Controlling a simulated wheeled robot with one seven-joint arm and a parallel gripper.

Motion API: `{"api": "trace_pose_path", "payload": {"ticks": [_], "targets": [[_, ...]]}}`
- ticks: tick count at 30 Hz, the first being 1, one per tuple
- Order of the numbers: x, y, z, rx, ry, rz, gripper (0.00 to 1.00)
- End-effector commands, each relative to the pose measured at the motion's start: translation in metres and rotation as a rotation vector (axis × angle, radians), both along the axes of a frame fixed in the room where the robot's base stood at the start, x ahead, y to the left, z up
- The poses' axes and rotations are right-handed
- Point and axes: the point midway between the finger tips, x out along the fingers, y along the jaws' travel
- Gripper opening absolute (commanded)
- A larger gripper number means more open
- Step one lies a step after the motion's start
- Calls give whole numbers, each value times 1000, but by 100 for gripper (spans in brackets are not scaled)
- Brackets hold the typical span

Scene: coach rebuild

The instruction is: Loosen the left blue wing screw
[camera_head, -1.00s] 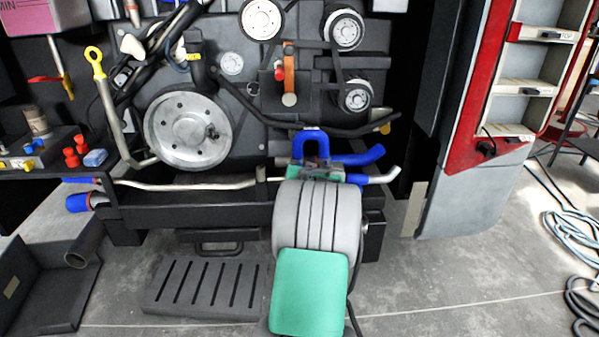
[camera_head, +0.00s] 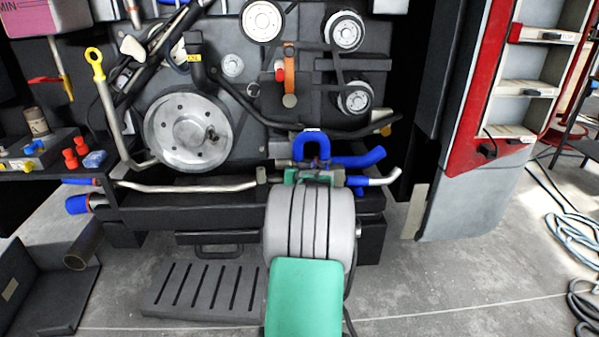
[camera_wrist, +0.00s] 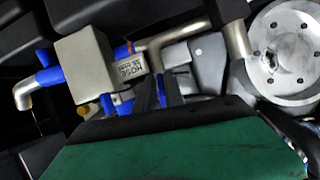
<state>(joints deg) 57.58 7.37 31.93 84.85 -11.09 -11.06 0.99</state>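My gripper (camera_wrist: 158,92) reaches in among the hoses below the engine. In the wrist view, its two dark fingers show a narrow gap with a blue part in it. I cannot tell whether that part is the left blue wing screw or a hose behind, or whether the fingers touch it. A small blue wing-shaped part (camera_wrist: 42,57) shows at the far left of the wrist view, by a metal pipe end. In the head view, my arm and green wrist cover most of this spot.
Blue hoses (camera_head: 358,159) and a bent metal pipe (camera_head: 385,177) are close around. A large metal pulley (camera_head: 188,132) is at the left. A slotted step (camera_head: 205,290) lies low in front.

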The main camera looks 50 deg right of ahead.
Motion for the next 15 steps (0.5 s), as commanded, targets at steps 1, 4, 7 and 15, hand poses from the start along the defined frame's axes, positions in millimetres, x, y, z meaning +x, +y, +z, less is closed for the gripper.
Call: {"api": "trace_pose_path", "payload": {"ticks": [1, 4, 7, 15], "targets": [[0, 0, 0, 0, 0, 0, 19], [0, 0, 1, -1, -1, 0, 27], [0, 0, 1, -1, -1, 1, 29], [-6, 6, 7, -2, -3, -1, 29]]}}
